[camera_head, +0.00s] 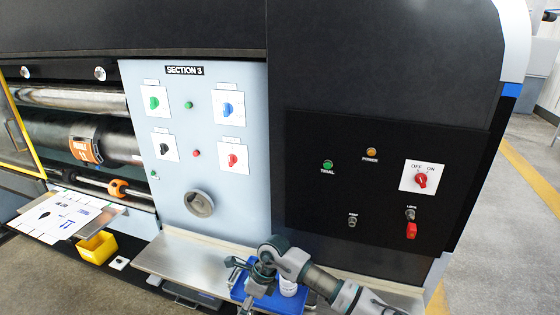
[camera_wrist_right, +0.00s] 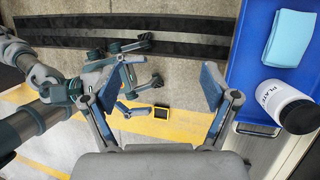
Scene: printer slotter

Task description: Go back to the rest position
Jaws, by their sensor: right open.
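My right arm comes in from the lower right in the head view. Its gripper (camera_head: 243,277) is over the left part of a blue tray (camera_head: 262,303), near the front ledge. In the right wrist view my right gripper (camera_wrist_right: 160,88) has its two blue-padded fingers wide apart with nothing between them. The blue tray (camera_wrist_right: 240,75) lies to the right of the fingers there. My left gripper (camera_wrist_right: 138,65) shows small beyond the fingers in the wrist view, above the floor; its jaw state is unclear. It is not seen in the head view.
A white jar marked PLATE (camera_wrist_right: 282,105) and a light blue cloth (camera_wrist_right: 290,38) are in the tray. The SECTION 3 panel (camera_head: 225,170), black control panel (camera_head: 310,190) and metal ledge (camera_head: 195,262) stand close by. A yellow bin (camera_head: 97,247) is at the left.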

